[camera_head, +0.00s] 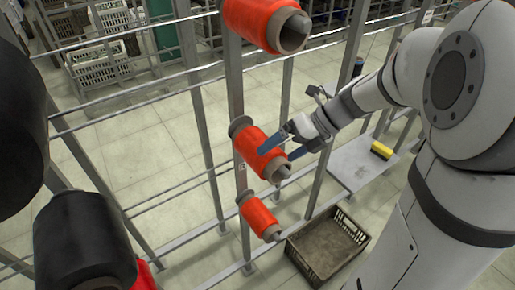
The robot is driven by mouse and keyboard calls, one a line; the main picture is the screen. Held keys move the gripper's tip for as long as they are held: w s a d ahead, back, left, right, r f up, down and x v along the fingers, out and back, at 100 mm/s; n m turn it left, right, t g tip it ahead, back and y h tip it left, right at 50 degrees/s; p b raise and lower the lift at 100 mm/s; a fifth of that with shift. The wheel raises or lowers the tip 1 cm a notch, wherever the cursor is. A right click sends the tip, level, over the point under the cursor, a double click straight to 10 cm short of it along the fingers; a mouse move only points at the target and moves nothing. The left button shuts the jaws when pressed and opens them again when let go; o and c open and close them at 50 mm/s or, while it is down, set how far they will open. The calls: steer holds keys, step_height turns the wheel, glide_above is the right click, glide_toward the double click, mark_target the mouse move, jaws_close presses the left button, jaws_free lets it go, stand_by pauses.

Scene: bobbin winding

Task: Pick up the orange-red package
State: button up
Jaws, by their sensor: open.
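Several orange-red packages, wound on grey-brown tubes, sit one above another on a metal post. The top package (262,22) is cut by the upper picture edge. The middle package (254,146) is at the centre, and a lower package (258,215) is below it. My gripper (276,158) is open at the middle package, with its blue-tipped fingers near the package's right end and tube. I cannot tell whether the fingers touch it. Which package the task means cannot be told from this view.
Black packages (84,240) stand close at the left. Metal posts and rails (190,95) of the rack surround the packages. A brown crate (328,243) is on the floor below right. A yellow object (382,150) lies on a grey shelf (356,168).

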steer(key=x, duration=0.5)
steer(key=shift+w, duration=0.3)
steer(key=shift+c, duration=0.3)
steer(key=c, duration=1.1)
